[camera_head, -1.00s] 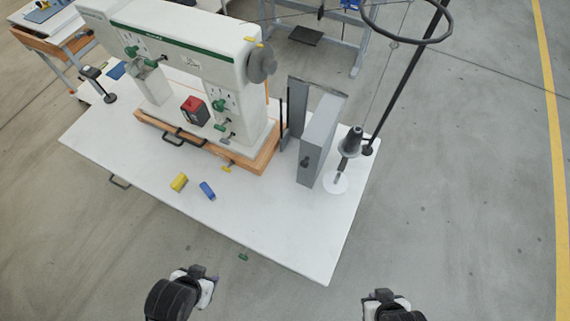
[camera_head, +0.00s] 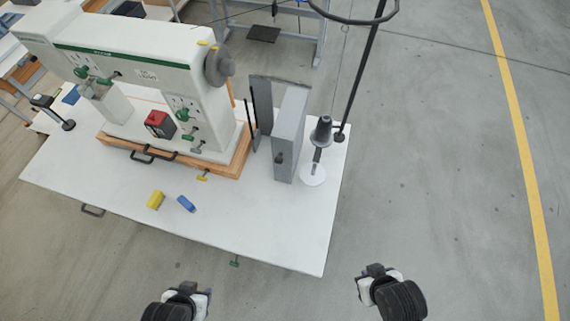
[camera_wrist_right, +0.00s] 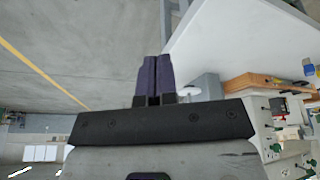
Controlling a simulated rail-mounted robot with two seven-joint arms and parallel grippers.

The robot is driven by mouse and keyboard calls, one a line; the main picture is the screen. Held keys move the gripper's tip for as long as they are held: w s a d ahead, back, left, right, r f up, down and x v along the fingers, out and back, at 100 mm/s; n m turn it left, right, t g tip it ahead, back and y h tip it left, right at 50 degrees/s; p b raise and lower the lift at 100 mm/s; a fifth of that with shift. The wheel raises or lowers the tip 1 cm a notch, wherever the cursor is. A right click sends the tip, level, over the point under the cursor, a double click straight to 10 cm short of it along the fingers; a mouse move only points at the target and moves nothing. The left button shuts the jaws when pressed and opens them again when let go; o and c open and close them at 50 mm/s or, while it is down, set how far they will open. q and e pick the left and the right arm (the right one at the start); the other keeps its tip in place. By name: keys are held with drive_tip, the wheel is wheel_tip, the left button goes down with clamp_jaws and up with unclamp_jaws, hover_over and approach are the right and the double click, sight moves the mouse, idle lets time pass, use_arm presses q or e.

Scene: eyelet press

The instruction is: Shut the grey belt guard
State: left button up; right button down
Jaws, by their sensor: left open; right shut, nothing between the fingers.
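The grey belt guard (camera_head: 288,145) stands at the right end of the white table, right of the sewing-machine-like press (camera_head: 140,65). Its box-shaped cover stands apart from a darker grey upright panel (camera_head: 263,107), with a gap between them, so it looks open. A dark knob (camera_head: 279,158) sits on the cover's near face. My left gripper (camera_head: 188,290) is open and empty in front of the table's near edge. My right gripper (camera_head: 374,271) is shut and empty, off the table's near right corner; its closed fingers also show in the right wrist view (camera_wrist_right: 153,78).
A dark thread cone (camera_head: 321,130) and a thin pole (camera_head: 360,80) with a ring stand just right of the guard. A yellow block (camera_head: 156,200) and a blue block (camera_head: 186,204) lie on the table (camera_head: 250,225). The table's front right area is clear.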

drive_tip(key=w+d+f+n+t+h+b, duration=0.1)
drive_tip(key=w+d+f+n+t+b, duration=0.2)
drive_tip(key=w, duration=0.7)
drive_tip(key=w+d+f+n+t+h+b, duration=0.1)
drive_tip(key=w+t+b, duration=0.35)
drive_tip(key=w, duration=0.55)
drive_tip(key=w+d+f+n+t+h+b, duration=0.1)
drive_tip(key=w+d+f+n+t+b, duration=0.3)
drive_tip(key=w, duration=0.7)
drive_tip(key=s+a+r+m+g+y, duration=0.25)
drive_tip(key=a+m+y, duration=0.55)
drive_tip(key=m+y, duration=0.65)
drive_tip(key=s+a+r+m+g+y, duration=0.1)
drive_tip(key=s+a+r+m+y, duration=0.55)
drive_tip(key=m, duration=1.25)
drive_tip(key=w+a+r+y+p, duration=0.1)
drive_tip(key=w+a+r+y, duration=0.1)
drive_tip(key=w+a, duration=0.6)
drive_tip(key=a+r, duration=0.1)
drive_tip(key=a, duration=0.2)
drive_tip(key=shift+a, duration=0.35)
drive_tip(key=shift+m, duration=0.25)
